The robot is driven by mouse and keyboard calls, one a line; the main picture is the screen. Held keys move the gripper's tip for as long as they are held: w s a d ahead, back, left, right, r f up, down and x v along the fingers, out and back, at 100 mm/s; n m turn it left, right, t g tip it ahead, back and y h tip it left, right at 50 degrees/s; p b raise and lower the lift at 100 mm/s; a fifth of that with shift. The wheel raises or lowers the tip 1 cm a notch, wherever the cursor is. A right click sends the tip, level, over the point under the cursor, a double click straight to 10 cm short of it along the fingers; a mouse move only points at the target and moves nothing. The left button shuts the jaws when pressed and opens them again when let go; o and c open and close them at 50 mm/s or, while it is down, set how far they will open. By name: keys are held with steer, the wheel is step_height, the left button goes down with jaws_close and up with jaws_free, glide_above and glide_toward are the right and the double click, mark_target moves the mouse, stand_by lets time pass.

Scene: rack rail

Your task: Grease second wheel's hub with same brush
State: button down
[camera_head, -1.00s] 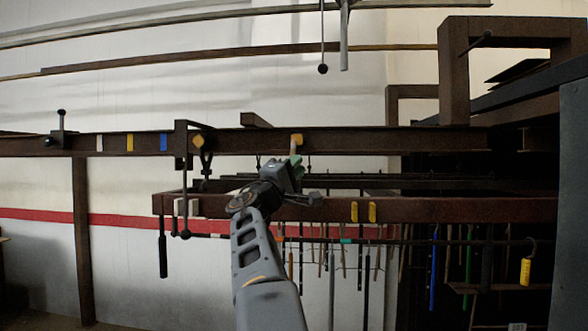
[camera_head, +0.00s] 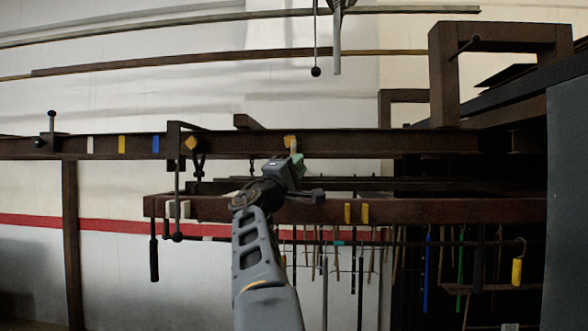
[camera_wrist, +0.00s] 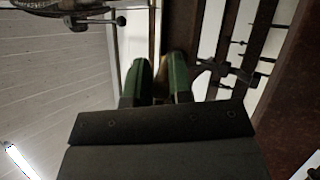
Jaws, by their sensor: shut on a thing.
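My gripper (camera_head: 296,162) is raised in front of the brown overhead rail (camera_head: 350,143). In the wrist view its two green fingers (camera_wrist: 160,68) are closed on a narrow thing. In the head view a short pale stick, apparently the brush (camera_head: 294,147), stands up from the fingers, close to a yellow patch (camera_head: 289,141) at the rail. I cannot tell whether they touch, and bristles and grease are too small to see. Another yellow patch (camera_head: 191,143) is farther left, above a dark hanging hook (camera_head: 197,166).
A lower brown beam (camera_head: 430,211) runs behind my arm, with two yellow tags. Several tools hang below it, including a blue one (camera_head: 427,272) and a green one (camera_head: 461,268). A rod with a black ball (camera_head: 316,71) hangs above. A grey panel (camera_head: 568,190) stands at right.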

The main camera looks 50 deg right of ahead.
steer(key=shift+a, duration=0.1)
steer(key=shift+s+a+f+b, duration=0.1)
steer(key=shift+s+a+b, duration=0.1)
steer(key=shift+b, duration=0.15)
steer(key=s+a+b, duration=0.3)
steer(key=s+a, duration=0.1)
steer(key=a, duration=0.2)
steer(key=shift+b, duration=0.3)
stand_by(0.3)
